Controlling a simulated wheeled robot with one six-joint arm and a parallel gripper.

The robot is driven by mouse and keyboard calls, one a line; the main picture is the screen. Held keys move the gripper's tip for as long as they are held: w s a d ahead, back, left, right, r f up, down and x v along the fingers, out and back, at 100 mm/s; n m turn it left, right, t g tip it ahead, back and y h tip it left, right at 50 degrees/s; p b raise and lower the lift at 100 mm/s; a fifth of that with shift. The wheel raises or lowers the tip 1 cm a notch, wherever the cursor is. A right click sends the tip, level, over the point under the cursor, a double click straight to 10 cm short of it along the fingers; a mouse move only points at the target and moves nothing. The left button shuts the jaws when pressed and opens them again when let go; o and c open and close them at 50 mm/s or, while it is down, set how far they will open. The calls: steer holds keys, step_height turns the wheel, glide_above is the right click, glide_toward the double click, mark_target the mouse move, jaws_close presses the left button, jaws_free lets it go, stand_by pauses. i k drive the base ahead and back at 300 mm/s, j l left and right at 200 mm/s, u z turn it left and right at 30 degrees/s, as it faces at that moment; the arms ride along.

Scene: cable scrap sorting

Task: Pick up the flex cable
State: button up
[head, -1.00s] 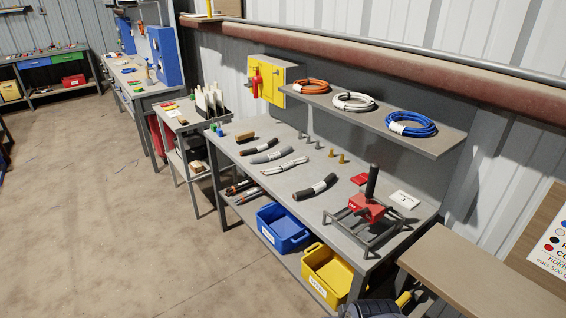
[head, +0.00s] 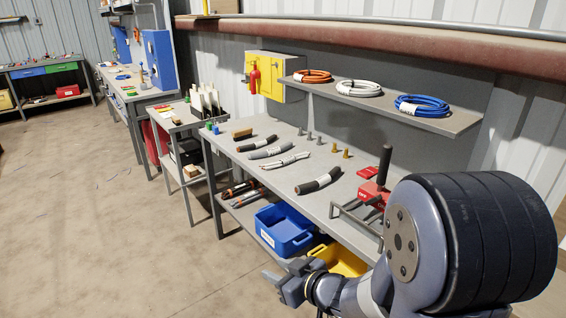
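Several short cable pieces lie on the grey workbench (head: 262,178) in the head view. They are a black one (head: 257,143) at the back left, a grey one (head: 271,152), a thin white one (head: 285,161) and a thicker black one with a pale band (head: 318,181) nearest me. Their labels are too small to read, so I cannot tell which is the flex cable. My gripper (head: 281,271) is low in front of the bench, beside the blue bin. Its fingers look apart, with nothing between them, and it is away from all the cables.
A blue bin (head: 286,236) and a yellow bin (head: 342,262) are on the lower shelf. A red tool with a black handle (head: 374,190) stands right of the cables, partly hidden by my arm. Coils lie on the upper shelf (head: 447,122). The floor at left is clear.

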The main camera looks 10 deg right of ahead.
mark_target(291, 158)
steer(key=i+j, duration=2.55)
steer(key=i+j+z, duration=0.15)
steer(key=z, duration=0.3)
steer(key=i+j+z, duration=0.1)
steer(key=j+z, duration=0.15)
steer(key=z, duration=0.2)
steer(key=i+j+z, duration=0.1)
steer(key=j+z, duration=0.2)
steer(key=z, duration=1.9)
